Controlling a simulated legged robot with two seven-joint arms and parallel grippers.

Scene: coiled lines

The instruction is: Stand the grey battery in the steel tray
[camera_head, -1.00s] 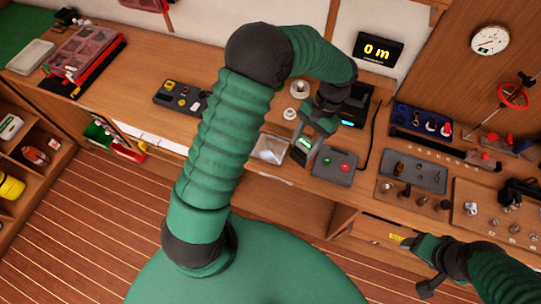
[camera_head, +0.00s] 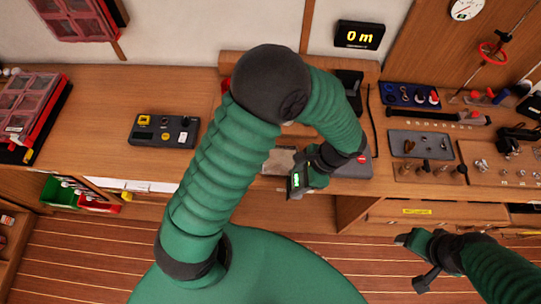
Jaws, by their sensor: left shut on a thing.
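My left gripper (camera_head: 303,183) is shut on a small dark grey block with a lit green face (camera_head: 296,181), which looks like the grey battery. The fingers and wrist hide part of it. It is at the bench's front edge, just right of and in front of a pale metallic tray (camera_head: 278,161), which looks like the steel tray. My arm covers part of that tray, and I cannot tell the block's height above the bench. My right gripper (camera_head: 411,262) is open and empty, in front of the bench at lower right.
A grey tray with small parts (camera_head: 421,145) and a blue tray (camera_head: 411,96) are at the right. A dark box with buttons (camera_head: 164,131) stands left of my arm. A display reading 0 m (camera_head: 359,35) is on the wall. The bench left of my arm is mostly clear.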

